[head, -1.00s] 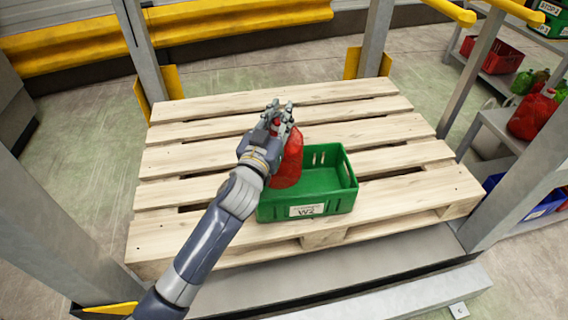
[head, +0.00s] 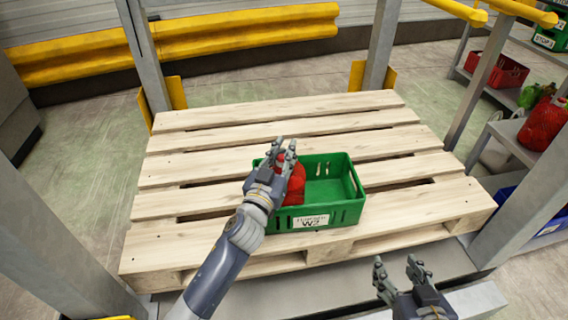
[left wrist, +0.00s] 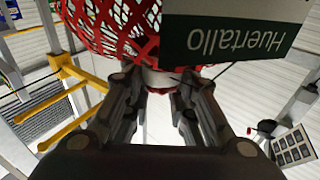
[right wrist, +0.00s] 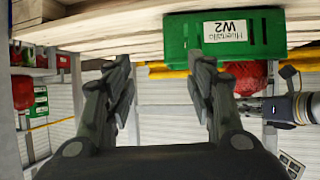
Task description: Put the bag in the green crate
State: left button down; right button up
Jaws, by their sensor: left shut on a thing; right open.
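The red net bag (head: 295,186) is at the left side of the green crate (head: 343,211), its lower part inside the crate walls. My left gripper (head: 284,150) is shut on the top of the bag. In the left wrist view the fingers close on the bag's neck, below the red net (left wrist: 105,25) and a green and white label (left wrist: 240,35). Whether the bag rests on the crate floor is hidden. My right gripper (head: 398,268) is open and empty in front of the pallet. The right wrist view shows the crate (right wrist: 262,32) beyond its open fingers (right wrist: 168,85).
The crate stands on a wooden pallet (head: 220,240) near its front edge. Grey posts (head: 383,45) stand around the pallet. A shelf at the right holds a red crate (head: 497,68) and another red bag (head: 543,122). The pallet's left and back are clear.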

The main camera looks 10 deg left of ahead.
pick_arm(q)
notch_tip(320, 180, down, 3)
jog(key=shift+f+b, duration=0.1)
jog(key=shift+b, duration=0.85)
pick_arm(e)
jog(key=w+a+r+t+y, duration=0.1)
jog(key=w+a+r+t, duration=0.1)
jog(key=r+t, duration=0.3)
notch_tip(320, 180, up, 4)
jog(key=shift+w+f+y, duration=0.15)
jog(key=shift+w+y, duration=0.15)
jog(key=shift+w, duration=0.4)
pick_arm(q)
jog(key=shift+f, duration=0.1)
jog(key=c, duration=1.9)
grip_release()
jog(key=shift+f, duration=0.15)
jog(key=o, duration=0.6)
pick_arm(e)
jog(key=shift+a+r, duration=0.1)
jog(key=shift+r, duration=0.15)
